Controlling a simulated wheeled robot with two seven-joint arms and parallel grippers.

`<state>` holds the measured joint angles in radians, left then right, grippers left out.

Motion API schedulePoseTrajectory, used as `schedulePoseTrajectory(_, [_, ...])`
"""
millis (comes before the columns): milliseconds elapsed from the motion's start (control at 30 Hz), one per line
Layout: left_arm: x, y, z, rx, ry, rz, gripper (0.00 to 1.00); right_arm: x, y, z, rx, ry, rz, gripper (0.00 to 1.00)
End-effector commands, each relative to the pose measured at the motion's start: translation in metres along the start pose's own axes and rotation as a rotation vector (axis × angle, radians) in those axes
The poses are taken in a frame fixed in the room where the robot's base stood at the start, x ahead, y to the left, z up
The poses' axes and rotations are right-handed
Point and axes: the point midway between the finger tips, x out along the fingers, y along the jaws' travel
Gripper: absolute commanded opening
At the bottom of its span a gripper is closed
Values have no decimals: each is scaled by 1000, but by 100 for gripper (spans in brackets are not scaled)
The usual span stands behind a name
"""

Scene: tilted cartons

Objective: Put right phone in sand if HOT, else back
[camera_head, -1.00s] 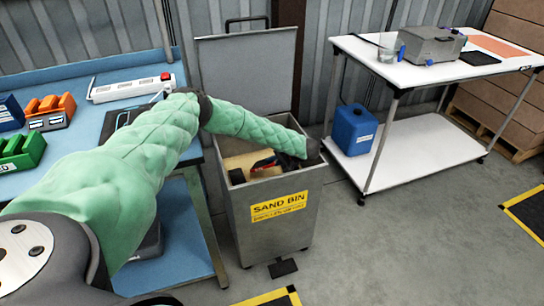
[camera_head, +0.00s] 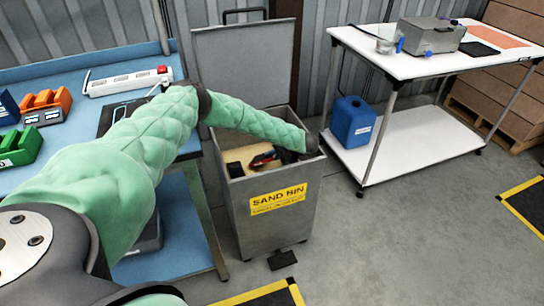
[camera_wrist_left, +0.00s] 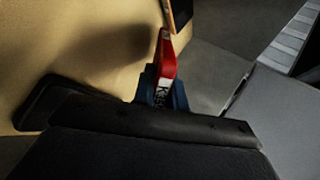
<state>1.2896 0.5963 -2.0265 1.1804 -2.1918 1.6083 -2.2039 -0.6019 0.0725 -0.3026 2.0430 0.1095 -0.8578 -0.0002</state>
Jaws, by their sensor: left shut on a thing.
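My left gripper (camera_head: 263,158) reaches down inside the open grey sand bin (camera_head: 262,228), close above or at the pale sand (camera_head: 235,160). Whether the phone touches the sand cannot be told. My right gripper is out of view.
The bin's grey lid (camera_head: 245,65) stands open behind it. A blue workbench (camera_head: 60,185) at left holds a power strip (camera_head: 130,84), orange and green trays. A white cart (camera_head: 400,135) with a blue canister (camera_head: 353,123) stands right. Floor in front is clear.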

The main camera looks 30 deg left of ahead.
Motion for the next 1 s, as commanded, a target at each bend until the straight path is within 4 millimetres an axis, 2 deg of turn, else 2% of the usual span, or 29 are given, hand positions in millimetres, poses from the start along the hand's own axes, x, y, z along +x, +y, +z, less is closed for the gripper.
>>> schedulePoseTrajectory(1000, [6, 8, 0, 0, 0, 0, 0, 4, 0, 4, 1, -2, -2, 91])
